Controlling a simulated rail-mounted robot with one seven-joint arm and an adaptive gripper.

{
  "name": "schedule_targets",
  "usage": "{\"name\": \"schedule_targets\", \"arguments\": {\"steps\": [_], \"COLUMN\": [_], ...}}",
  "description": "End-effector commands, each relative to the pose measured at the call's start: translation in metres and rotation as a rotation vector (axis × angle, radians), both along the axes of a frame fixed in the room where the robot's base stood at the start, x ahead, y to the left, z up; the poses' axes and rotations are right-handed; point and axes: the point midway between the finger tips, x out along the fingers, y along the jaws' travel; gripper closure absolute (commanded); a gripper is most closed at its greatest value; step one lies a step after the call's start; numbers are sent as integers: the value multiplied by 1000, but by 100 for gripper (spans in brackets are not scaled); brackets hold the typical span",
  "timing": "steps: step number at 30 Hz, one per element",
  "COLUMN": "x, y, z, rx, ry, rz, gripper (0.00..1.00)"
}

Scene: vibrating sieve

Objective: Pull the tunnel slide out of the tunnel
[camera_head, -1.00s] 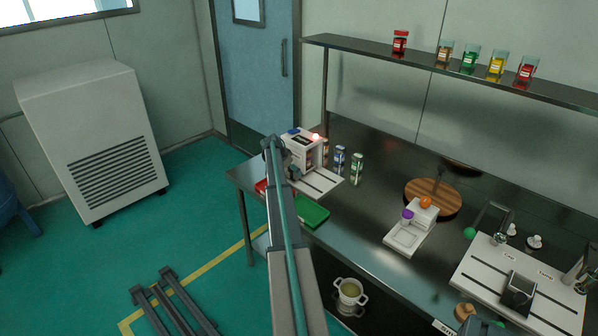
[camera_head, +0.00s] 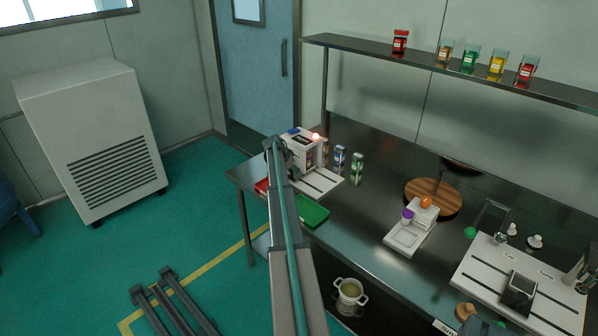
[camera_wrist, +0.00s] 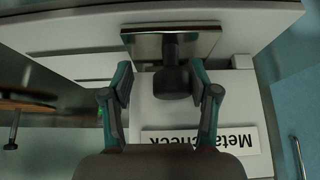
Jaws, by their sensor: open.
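The tunnel is a white box-shaped machine (camera_head: 305,147) with a small red light on top, at the far left end of the bench in the head view. In the wrist view, its white body (camera_wrist: 185,115) carries an upside-down label, "Metal check". The slide appears to be a shiny metal plate (camera_wrist: 203,42) with a dark round knob (camera_wrist: 172,82) standing out from it. My gripper (camera_wrist: 160,86) is open, with one finger on each side of the knob; a gap shows at each side. In the head view my arm hides most of the gripper and knob.
A green tray (camera_head: 312,212) and a red item (camera_head: 262,186) lie near the bench's front edge. Small jars (camera_head: 357,168) stand right of the tunnel. A white scale (camera_head: 405,235) and round wooden board (camera_head: 433,198) are further right. The middle bench top is largely clear.

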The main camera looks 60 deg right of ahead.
Motion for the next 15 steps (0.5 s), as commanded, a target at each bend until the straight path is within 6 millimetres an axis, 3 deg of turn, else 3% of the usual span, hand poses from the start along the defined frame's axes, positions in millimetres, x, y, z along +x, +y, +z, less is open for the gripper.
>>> {"name": "schedule_targets", "arguments": {"steps": [15], "x": [-30], "y": [6], "z": [0], "rx": [1], "ry": [2], "rz": [-1], "gripper": [42]}}
